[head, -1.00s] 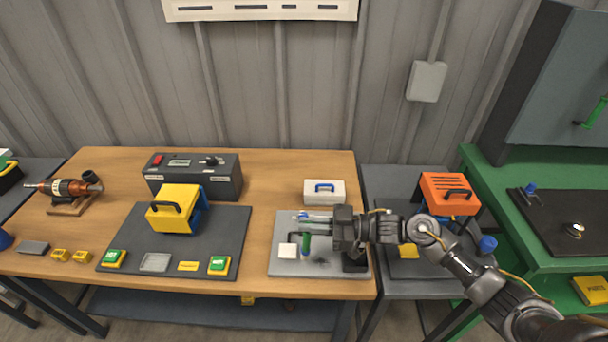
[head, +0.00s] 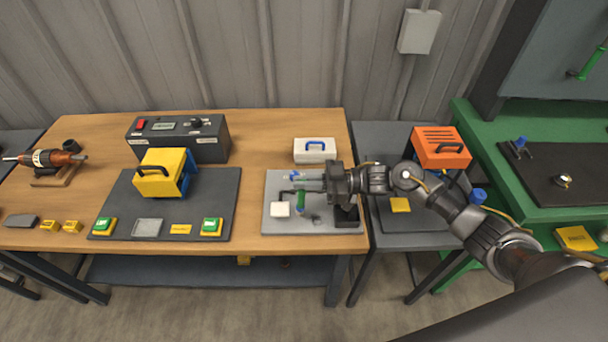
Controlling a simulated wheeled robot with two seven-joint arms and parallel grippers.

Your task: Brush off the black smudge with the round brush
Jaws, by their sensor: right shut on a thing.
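My right gripper (head: 302,179) is over the grey plate (head: 275,226) at the right end of the wooden table. It is shut on the round brush (head: 301,200), whose green handle hangs roughly upright below the fingers. The brush's lower end is small, and I cannot tell whether it touches the plate. A small dark patch, apparently the black smudge (head: 317,220), lies on the plate just right of and nearer than the brush. My left gripper is not in view.
A white block (head: 280,209) sits on the plate left of the brush, and a dark block (head: 346,217) stands at its right. A white case (head: 315,150) is behind. A yellow-and-blue machine (head: 163,174) stands on a dark mat to the left.

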